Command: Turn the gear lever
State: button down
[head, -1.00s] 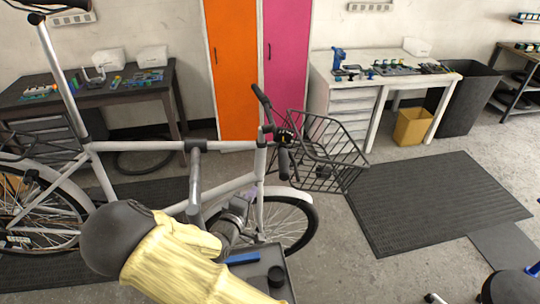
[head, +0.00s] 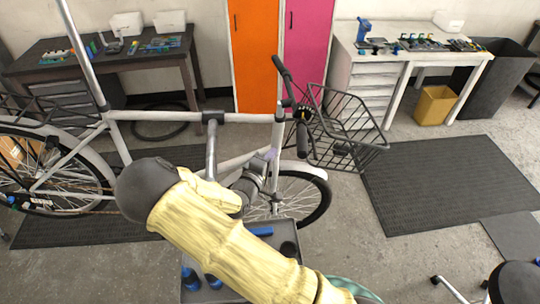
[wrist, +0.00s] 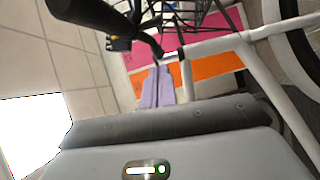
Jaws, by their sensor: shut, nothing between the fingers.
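The white bike's handlebar carries a dark grip (head: 302,138). A small black gear-lever unit with a yellowish mark (head: 298,114) sits beside it. In the wrist view the unit (wrist: 120,43) is at the upper left, by the large black grip (wrist: 92,14). My gripper (wrist: 158,70) shows there as two pale purple fingers, shut together and empty. Its tips point towards the handlebar, below and right of the lever unit, apparently apart from it. In the head view my gripper (head: 268,154) is small and partly hidden behind my arm, below the handlebar near the white frame.
A black wire basket (head: 345,130) is on the bike's front, right of the grips. The white frame tube (head: 165,116) runs left from the handlebar. Orange (head: 256,55) and pink (head: 306,50) lockers stand behind.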

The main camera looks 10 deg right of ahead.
jog(key=w+d+p, duration=0.5)
jog(key=w+d, duration=0.1)
jog(key=d, duration=0.1)
jog(key=shift+w+d+f, duration=0.15)
jog(key=shift+d+f, duration=0.15)
jog(key=shift+f, duration=0.15)
jog(key=d+n+b, duration=0.1)
jog(key=b, duration=0.2)
jog(key=f+n+t+h+b, duration=0.1)
jog(key=b, duration=0.3)
jog(key=shift+d+n+t, duration=0.3)
jog(key=shift+d+n, duration=0.05)
jog(key=shift+n, duration=0.05)
